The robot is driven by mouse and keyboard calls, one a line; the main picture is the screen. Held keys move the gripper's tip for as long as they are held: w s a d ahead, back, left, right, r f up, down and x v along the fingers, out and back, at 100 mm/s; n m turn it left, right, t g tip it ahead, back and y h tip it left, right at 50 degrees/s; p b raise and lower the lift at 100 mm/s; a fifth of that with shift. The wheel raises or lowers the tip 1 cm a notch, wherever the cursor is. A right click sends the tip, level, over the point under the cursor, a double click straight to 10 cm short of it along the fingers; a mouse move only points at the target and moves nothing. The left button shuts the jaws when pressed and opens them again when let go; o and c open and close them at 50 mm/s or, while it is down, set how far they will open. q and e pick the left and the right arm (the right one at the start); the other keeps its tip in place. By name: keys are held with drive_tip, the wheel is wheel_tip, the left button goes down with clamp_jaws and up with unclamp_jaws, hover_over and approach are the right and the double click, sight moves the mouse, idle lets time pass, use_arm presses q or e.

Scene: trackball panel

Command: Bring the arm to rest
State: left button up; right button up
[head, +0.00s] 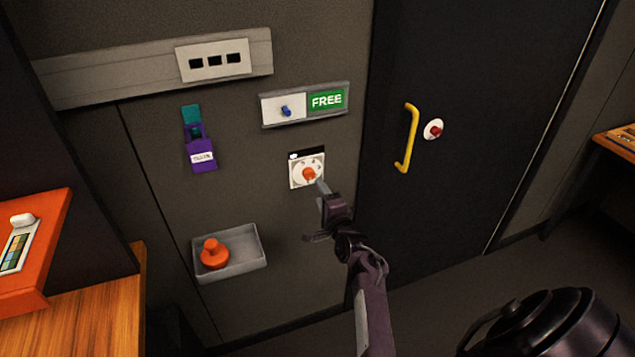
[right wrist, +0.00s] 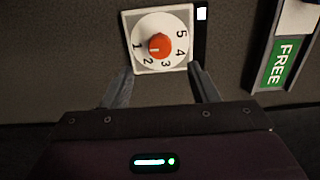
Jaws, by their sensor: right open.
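My right gripper (head: 321,188) is in front of the wall, just below and right of a dial with an orange knob (head: 308,174). The right arm reaches up to it from the bottom of the head view. In the right wrist view my right gripper (right wrist: 164,84) is open, its fingers apart and nothing between them. The dial's orange knob (right wrist: 159,46) is ahead of the fingertips, on a white plate numbered 1 to 5. I cannot tell whether a fingertip touches the plate. My left gripper is not in view.
A green FREE sign (head: 327,100) with a blue switch (head: 286,111) is above the dial. A grey tray (head: 247,262) holding an orange knobbed piece (head: 214,256) is lower left. A dark door with a yellow handle (head: 408,138) is right.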

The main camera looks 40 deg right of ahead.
drive_tip(key=shift+s, duration=0.15)
drive_tip(key=shift+f, duration=0.1)
idle(0.3)
drive_tip(key=s+a+f+n+g+y+b, duration=0.1)
drive_tip(key=s+a+f+n+g+y, duration=0.15)
drive_tip(key=a+f, duration=0.45)
drive_tip(key=s+a+f+n+g+y, duration=0.1)
drive_tip(key=s+a+f+n, duration=0.2)
drive_tip(key=f, duration=0.8)
drive_tip(key=s+a+f+n+g+y, duration=0.1)
drive_tip(key=s+a+f+n, duration=0.15)
drive_tip(key=f, duration=0.25)
drive_tip(key=s+a+f+n+g+b, duration=0.1)
drive_tip(key=s+a+f+n+g, duration=0.1)
drive_tip(key=s+f, duration=0.25)
drive_tip(key=s+a+f+n+g+y, duration=0.1)
drive_tip(key=s+a+f+n, duration=0.1)
drive_tip(key=f, duration=0.4)
drive_tip(key=s+f+n+g, duration=0.3)
drive_tip(key=s+f, duration=0.3)
drive_tip(key=s, duration=0.6)
drive_tip(key=s+a+f+n+g+b, duration=0.1)
drive_tip(key=s+f+n+g, duration=0.2)
drive_tip(key=s, duration=1)
drive_tip(key=s+a+f+n+g+h+b, duration=0.1)
drive_tip(key=s+f+n+g, duration=0.2)
drive_tip(key=s, duration=1)
wheel_tip(320, 180, down, 6)
drive_tip(key=shift+r+n, duration=0.1)
drive_tip(key=shift+n, duration=1)
